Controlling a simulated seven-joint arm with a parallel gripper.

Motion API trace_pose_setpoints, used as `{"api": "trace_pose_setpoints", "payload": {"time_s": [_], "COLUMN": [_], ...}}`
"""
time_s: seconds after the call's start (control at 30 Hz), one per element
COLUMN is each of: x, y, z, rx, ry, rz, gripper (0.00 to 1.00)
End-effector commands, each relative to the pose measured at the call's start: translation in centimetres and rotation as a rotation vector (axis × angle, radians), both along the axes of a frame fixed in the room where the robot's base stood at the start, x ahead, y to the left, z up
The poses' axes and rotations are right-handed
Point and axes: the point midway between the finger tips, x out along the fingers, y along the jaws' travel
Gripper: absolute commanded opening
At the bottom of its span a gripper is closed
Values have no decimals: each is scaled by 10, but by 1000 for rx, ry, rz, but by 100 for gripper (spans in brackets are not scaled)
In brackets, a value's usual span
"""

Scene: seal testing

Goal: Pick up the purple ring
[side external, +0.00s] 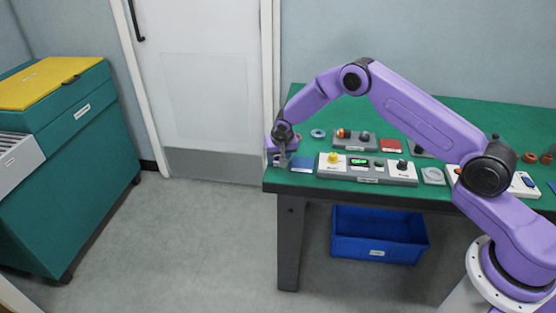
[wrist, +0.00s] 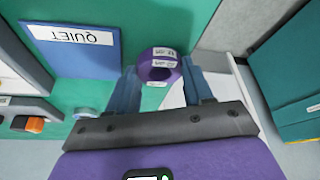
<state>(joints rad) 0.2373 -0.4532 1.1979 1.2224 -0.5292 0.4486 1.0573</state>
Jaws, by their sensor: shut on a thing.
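The purple ring (wrist: 160,66) is a thick ring with white labels, seen in the wrist view between the two blue-grey fingers of my gripper (wrist: 161,80). The fingers are shut on it from both sides. In the side external view my gripper (side external: 282,157) points down at the left end of the green table, near its corner. The ring cannot be made out clearly there. How high it is above the table is hard to tell.
A blue card reading QUIET (wrist: 78,50) lies beside the ring on the green table (side external: 440,112). A pale blue ring (side external: 318,133), a grey switch box (side external: 356,142) and a control panel (side external: 367,169) stand to the right. A blue bin (side external: 380,240) is below.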

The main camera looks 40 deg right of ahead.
Motion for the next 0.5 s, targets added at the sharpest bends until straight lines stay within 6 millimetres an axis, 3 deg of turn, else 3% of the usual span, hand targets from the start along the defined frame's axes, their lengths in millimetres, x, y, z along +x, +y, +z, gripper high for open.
{"api": "trace_pose_setpoints", "payload": {"time_s": [0.27, 0.43, 0.5], "x": [1, 1, -8], "y": [0, 0, 0], "z": [11, 36, 43], "rx": [1, 2, 0], "ry": [-4, -5, -2], "rz": [-1, -2, 1], "gripper": [12, 12, 12]}}
